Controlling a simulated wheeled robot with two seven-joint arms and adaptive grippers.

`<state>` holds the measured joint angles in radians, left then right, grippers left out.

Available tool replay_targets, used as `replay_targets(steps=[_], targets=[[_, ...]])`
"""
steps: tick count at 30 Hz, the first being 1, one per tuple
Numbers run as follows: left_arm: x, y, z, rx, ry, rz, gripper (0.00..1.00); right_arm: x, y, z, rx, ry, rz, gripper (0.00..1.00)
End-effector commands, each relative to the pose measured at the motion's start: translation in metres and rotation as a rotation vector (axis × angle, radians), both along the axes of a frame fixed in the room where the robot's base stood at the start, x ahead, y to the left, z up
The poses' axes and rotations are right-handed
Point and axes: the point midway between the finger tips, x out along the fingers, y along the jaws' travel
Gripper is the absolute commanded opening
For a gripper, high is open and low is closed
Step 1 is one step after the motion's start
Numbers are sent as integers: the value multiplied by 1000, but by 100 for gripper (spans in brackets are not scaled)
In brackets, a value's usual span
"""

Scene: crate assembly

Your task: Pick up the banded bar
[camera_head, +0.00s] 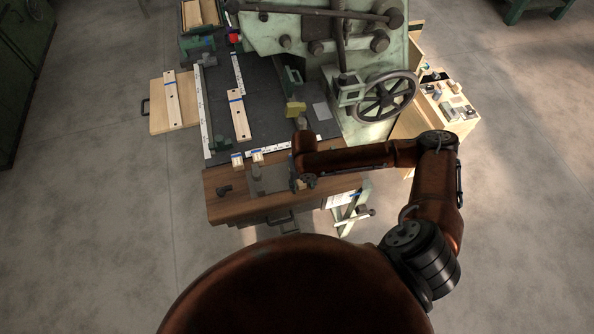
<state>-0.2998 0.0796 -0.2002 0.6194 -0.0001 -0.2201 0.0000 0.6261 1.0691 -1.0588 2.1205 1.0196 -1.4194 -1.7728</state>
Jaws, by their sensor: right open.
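A pale wooden bar with a blue band (239,118) lies lengthwise on the dark mat, between white ruled strips. A similar pale bar with a blue band (172,101) lies on a light wooden board at the left. My right arm comes in from the right. Its gripper (302,182) is small and partly hidden by the wrist, over the front bench, to the right of and nearer than the bar on the mat. It is open and well apart from both bars. My left gripper is out of view.
Two small blue-marked wooden blocks (237,160) (257,156) stand at the mat's front edge. A green machine with a handwheel (384,99) rises at the back right. A wooden tray of small parts (447,101) is at the right.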

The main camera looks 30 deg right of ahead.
Motion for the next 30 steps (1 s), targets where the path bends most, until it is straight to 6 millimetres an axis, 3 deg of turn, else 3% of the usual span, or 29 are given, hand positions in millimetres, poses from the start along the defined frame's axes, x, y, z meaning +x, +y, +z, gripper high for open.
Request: replay_targets(steps=[19, 30], targets=[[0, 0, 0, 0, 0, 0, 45, 0, 0, 1, 1, -1, -1, 0], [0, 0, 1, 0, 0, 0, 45, 1, 0, 8, 1, -3, 0, 0]])
